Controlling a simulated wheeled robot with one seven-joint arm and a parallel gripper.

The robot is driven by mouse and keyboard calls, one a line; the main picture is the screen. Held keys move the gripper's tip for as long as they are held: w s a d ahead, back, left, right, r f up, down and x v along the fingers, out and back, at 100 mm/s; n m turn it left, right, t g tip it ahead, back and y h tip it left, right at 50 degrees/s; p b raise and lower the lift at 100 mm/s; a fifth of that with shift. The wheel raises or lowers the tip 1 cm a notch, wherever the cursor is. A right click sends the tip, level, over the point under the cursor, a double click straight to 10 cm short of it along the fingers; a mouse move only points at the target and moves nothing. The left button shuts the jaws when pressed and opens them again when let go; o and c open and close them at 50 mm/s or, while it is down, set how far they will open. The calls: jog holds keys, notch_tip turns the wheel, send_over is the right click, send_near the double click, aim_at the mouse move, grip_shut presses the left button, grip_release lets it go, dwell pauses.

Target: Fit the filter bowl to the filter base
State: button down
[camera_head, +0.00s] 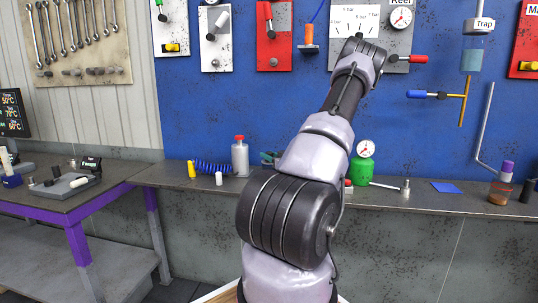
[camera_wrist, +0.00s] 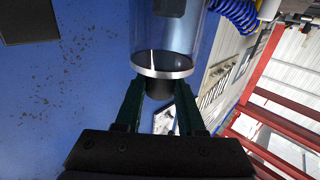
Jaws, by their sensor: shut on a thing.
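In the wrist view, a clear cylindrical filter bowl (camera_wrist: 168,40) with a bright metal ring at its near end stands between and beyond my fingers. My gripper (camera_wrist: 158,88) is shut on the dark end piece below that ring. A dark part shows inside the clear wall at the top edge. I cannot tell whether the bowl touches anything at its far end. In the head view my gripper and the bowl are hidden behind my arm, which reaches up to the blue wall. I cannot make out the filter base in either view.
A trap (camera_head: 479,27) with a translucent bowl hangs on the blue wall at the right, above a blue-handled valve (camera_head: 430,95). A red-handled valve (camera_head: 405,59) is close beside my arm. The bench (camera_head: 290,185) below carries a white bottle (camera_head: 240,158) and a green canister (camera_head: 362,171).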

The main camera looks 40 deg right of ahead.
jog(key=shift+f, duration=1.15)
jog(key=shift+c, duration=2.2)
grip_release()
jog(key=s, duration=1)
jog(key=shift+s+a, duration=0.4)
jog(key=shift+a, duration=0.05)
jog(key=shift+w, duration=0.1)
